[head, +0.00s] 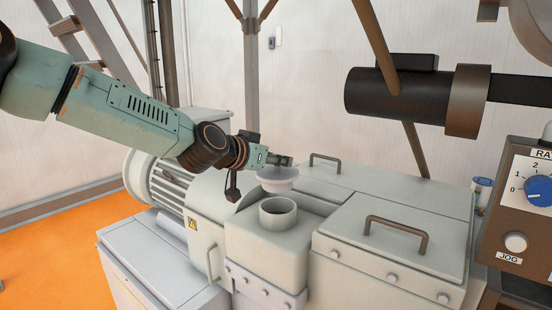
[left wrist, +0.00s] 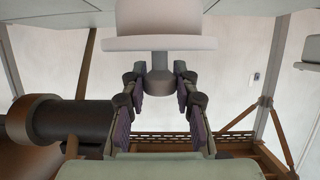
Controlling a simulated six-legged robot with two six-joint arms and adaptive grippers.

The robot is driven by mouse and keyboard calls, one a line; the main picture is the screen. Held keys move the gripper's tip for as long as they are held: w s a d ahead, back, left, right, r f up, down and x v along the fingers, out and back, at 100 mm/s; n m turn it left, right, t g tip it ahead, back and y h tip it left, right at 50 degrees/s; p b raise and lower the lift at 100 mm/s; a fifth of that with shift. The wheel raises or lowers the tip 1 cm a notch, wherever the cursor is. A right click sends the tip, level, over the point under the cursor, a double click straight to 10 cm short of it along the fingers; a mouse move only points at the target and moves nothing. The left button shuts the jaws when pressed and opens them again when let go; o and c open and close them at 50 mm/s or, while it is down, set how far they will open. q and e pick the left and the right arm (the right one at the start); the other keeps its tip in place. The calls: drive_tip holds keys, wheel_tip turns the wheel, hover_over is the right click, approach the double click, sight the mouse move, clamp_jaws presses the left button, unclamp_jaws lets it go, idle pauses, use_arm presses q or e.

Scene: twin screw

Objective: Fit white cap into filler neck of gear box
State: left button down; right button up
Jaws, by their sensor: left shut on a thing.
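The white cap (head: 277,181) hangs just above the filler neck (head: 278,214), a round open white collar on top of the gear box (head: 262,250). In the head view the cap looks roughly level and apart from the neck, slightly towards its far side. My left gripper (head: 281,160) is above the cap and shut on its grey knob. In the left wrist view the cap (left wrist: 158,43) shows its wide flange, with the knob (left wrist: 160,80) between the fingertips of my left gripper (left wrist: 161,88). My right gripper is not in view.
Lids with handles (head: 396,231) lie right of the neck. A control panel with a blue knob (head: 539,190) stands at the right. A dark cylinder (head: 398,93) and a brown strut (head: 376,45) are above. A finned motor (head: 160,184) is at the left.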

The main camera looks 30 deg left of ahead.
sight(276, 172)
use_arm(q)
drive_tip(key=shift+w+f+b, duration=0.15)
drive_tip(key=shift+f+b, duration=0.3)
drive_tip(key=shift+f, duration=0.2)
drive_tip(key=shift+d+f+b, duration=0.15)
drive_tip(key=shift+f+b, duration=0.25)
drive_tip(key=shift+b, duration=0.05)
drive_tip(key=shift+f+b, duration=0.55)
drive_tip(key=shift+b, duration=0.05)
drive_tip(key=shift+f+b, duration=0.8)
drive_tip(key=shift+f, duration=0.1)
drive_tip(key=shift+s+f+b, duration=0.25)
drive_tip(key=shift+f+b, duration=0.35)
drive_tip(key=shift+f, duration=0.2)
drive_tip(key=shift+w+f+b, duration=0.2)
drive_tip(key=shift+f+b, duration=0.15)
drive_tip(key=shift+f, duration=0.2)
drive_tip(key=shift+s+r, duration=0.1)
drive_tip(key=c, duration=1)
unclamp_jaws()
